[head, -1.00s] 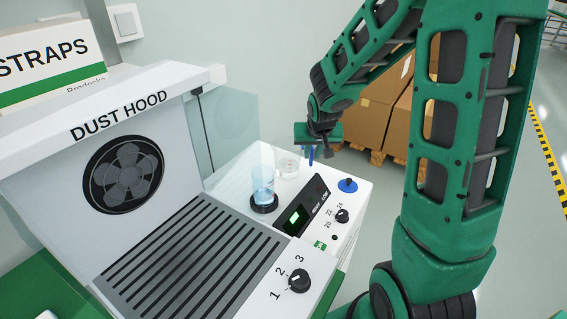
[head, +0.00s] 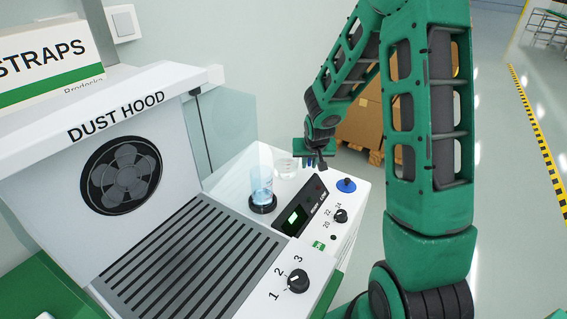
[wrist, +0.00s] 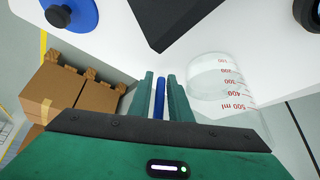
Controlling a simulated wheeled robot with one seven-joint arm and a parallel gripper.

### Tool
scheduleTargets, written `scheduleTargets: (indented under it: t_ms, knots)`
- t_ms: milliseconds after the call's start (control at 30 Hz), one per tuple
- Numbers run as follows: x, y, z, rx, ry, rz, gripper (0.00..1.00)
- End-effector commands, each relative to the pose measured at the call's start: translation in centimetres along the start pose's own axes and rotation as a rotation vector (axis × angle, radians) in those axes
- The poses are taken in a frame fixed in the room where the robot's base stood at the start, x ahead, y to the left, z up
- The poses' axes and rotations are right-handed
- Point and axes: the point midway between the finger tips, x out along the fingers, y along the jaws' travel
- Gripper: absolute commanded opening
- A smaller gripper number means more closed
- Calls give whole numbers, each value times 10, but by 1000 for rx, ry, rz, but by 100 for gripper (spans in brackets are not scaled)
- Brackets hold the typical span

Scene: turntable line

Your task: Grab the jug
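The jug looks to be the clear vessel (head: 286,168) with red ml marks, standing on the white machine top at its back edge. In the wrist view the jug (wrist: 222,82) is large, to the right of my fingers and apart from them. My gripper (head: 315,163) hangs just right of the jug in the head view, with fingertips partly hidden.
A clear vessel with blue liquid (head: 261,184) stands on a black ring left of and nearer than the jug. A clear shield (head: 232,128) stands behind; cardboard boxes (head: 368,125) are beyond.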

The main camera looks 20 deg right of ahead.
Motion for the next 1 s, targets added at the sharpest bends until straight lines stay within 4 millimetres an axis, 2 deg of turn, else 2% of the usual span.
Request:
scheduleTargets:
  t_ms: [200,267,300,767,1000]
  knots:
    - [0,0,0,0,1,0,18]
    - [0,0,0,0,1,0,3]
    - [0,0,0,0,1,0,0]
    - [-1,0,0,-2,-1,1,0]
    - [-10,0,-6,-2,1,0,0]
